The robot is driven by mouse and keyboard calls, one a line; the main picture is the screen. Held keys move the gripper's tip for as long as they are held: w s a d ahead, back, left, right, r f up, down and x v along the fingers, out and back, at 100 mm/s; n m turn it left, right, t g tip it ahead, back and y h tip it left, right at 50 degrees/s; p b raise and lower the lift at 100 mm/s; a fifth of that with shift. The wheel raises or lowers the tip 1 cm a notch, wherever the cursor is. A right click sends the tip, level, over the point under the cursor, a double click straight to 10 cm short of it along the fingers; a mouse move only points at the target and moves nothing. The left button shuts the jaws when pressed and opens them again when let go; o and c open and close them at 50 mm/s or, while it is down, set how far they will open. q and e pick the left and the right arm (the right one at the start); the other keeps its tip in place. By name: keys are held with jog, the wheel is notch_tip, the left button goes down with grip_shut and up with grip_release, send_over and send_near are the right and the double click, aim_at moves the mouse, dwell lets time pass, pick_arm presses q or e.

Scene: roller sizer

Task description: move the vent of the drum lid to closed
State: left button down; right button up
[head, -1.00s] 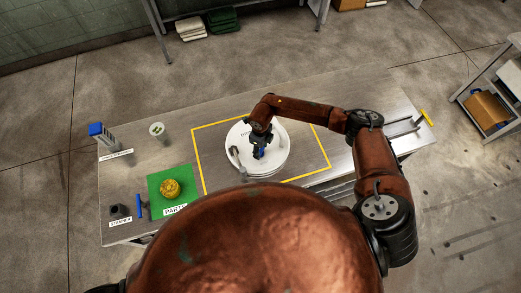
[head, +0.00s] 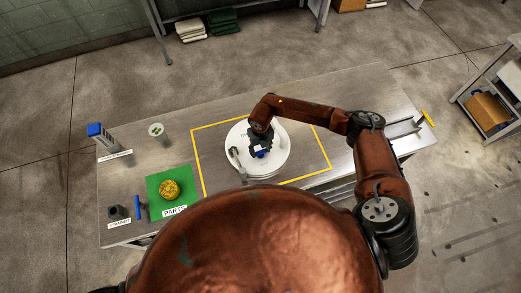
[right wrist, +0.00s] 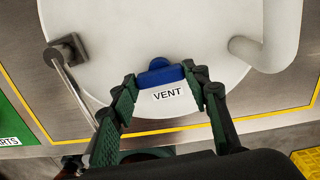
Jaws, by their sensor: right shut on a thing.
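The white drum lid (head: 281,160) lies inside the yellow outline on the table. Its blue vent piece (right wrist: 160,73) sits near the lid's near edge, above a label reading VENT (right wrist: 168,95). It also shows in the head view (head: 262,154). My right gripper (right wrist: 163,78) reaches down over the lid, with its two fingers on either side of the blue vent piece and shut on it. The fingers partly hide its ends. I cannot tell the vent's setting from its position. My left gripper is not in view.
A grey latch with a metal rod (right wrist: 72,85) is at the lid's left, and a white curved pipe (right wrist: 275,45) at its right. A yellow ball-like part (head: 169,190) lies on a green mat (head: 155,208). A blue-topped post (head: 98,131) stands far left.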

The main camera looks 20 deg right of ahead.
aim_at(260, 151)
dwell(0.5)
jog(key=o, duration=1.2)
jog(key=shift+c, duration=0.2)
notch_tip(260, 151, up, 12)
jog(key=shift+a, duration=0.1)
